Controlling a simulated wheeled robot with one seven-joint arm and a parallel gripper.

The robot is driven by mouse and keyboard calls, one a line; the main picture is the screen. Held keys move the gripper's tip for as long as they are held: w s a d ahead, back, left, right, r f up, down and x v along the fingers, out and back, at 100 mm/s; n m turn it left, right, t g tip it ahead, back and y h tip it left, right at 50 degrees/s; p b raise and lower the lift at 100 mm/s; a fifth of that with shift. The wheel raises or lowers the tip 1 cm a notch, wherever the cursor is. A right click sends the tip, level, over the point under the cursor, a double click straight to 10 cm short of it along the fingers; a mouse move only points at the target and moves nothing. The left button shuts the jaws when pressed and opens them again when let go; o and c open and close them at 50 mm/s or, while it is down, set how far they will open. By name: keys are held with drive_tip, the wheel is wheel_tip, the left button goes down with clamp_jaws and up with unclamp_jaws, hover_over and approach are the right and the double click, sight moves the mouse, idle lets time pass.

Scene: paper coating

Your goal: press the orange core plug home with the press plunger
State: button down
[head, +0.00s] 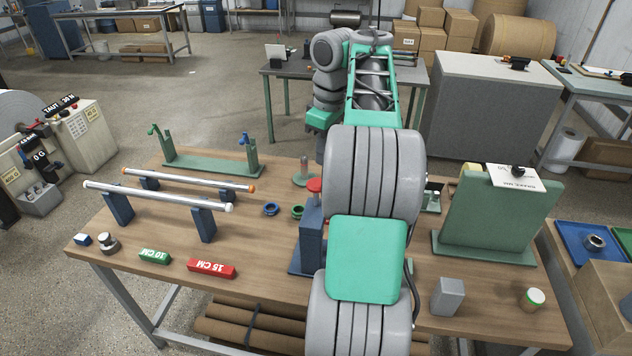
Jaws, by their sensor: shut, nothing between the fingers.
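An orange end piece (251,188), which looks like the core plug, is at the right end of the far silver tube (195,179). I cannot tell how deep it sits. The tube lies across low blue supports. A red knob (315,186) stands on top of a blue upright (311,222) right of the tubes. It looks like the press plunger, and my arm covers its right side. My arm reaches up over the table and folds back down at the far side. My gripper is hidden behind my arm links, so its place relative to the knob does not show.
A nearer silver tube (150,195) has a pale end. A blue ring (270,209) and green ring (297,212) lie left of the upright. Green and red length blocks (211,268) lie in front. A green stand (500,220) and grey block (447,296) are at right.

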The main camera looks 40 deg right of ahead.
drive_tip(key=f+b, duration=0.6)
drive_tip(key=f, duration=0.1)
drive_tip(key=shift+w+a, duration=0.15)
drive_tip(key=shift+w, duration=0.2)
wheel_tip(320, 180, down, 5)
drive_tip(key=b, duration=0.4)
drive_tip(key=shift+r+b, duration=0.15)
drive_tip(key=shift+b, duration=0.25)
drive_tip(key=s, duration=0.1)
drive_tip(key=s+d+r, duration=0.1)
drive_tip(key=shift+s+p, duration=0.3)
drive_tip(key=shift+s, duration=0.1)
drive_tip(key=p, duration=0.7)
approach(320, 184)
wheel_tip(320, 184, down, 3)
drive_tip(key=s+d, duration=0.1)
drive_tip(key=s, duration=0.1)
drive_tip(key=shift+s+d+f, duration=0.1)
drive_tip(key=shift+d+f, duration=0.05)
